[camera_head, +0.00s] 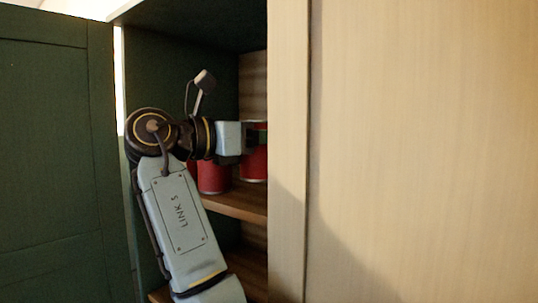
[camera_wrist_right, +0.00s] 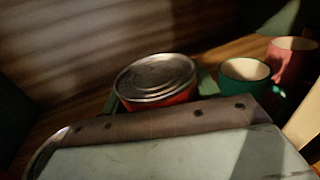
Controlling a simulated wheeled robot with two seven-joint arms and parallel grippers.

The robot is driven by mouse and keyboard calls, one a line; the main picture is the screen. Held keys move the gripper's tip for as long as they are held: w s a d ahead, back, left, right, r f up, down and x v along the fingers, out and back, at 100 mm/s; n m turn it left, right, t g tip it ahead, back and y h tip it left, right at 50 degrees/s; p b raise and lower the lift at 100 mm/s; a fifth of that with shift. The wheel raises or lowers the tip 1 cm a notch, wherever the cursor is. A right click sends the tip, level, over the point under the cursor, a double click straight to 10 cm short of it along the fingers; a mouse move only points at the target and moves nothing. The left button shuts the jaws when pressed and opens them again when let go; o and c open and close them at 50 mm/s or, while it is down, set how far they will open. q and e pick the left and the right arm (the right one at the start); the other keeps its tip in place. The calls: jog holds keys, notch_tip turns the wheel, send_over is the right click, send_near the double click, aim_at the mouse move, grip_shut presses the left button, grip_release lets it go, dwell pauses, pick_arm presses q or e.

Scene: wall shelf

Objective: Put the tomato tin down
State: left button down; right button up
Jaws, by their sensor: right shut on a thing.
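My right arm reaches into the cabinet in the head view, and my right gripper (camera_head: 246,146) points to the right, partly hidden by its own wrist. It is shut on the tomato tin, a red can (camera_head: 254,165) at its tip. In the right wrist view the tin (camera_wrist_right: 156,82) shows its silver lid and a strip of red side, just beyond my gripper's body. The fingers are mostly hidden there. The tin looks roughly upright and close to the shelf; I cannot tell if it touches. My left gripper is not in view.
Another red can (camera_head: 213,177) stands on the wooden shelf (camera_head: 240,203), partly behind my arm. A green cup (camera_wrist_right: 246,76) and a pink cup (camera_wrist_right: 290,52) are right of the tin in the wrist view. A pale cabinet panel (camera_head: 420,150) closes the right side.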

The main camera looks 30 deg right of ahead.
aim_at(264, 156)
notch_tip(264, 156, down, 3)
jog(key=shift+f, duration=0.35)
jog(key=shift+f, duration=0.15)
jog(key=o, duration=1.3)
jog(key=shift+c, duration=0.2)
jog(key=shift+a, duration=0.25)
jog(key=a+b, duration=0.2)
jog(key=a, duration=0.9)
jog(key=shift+a, duration=0.3)
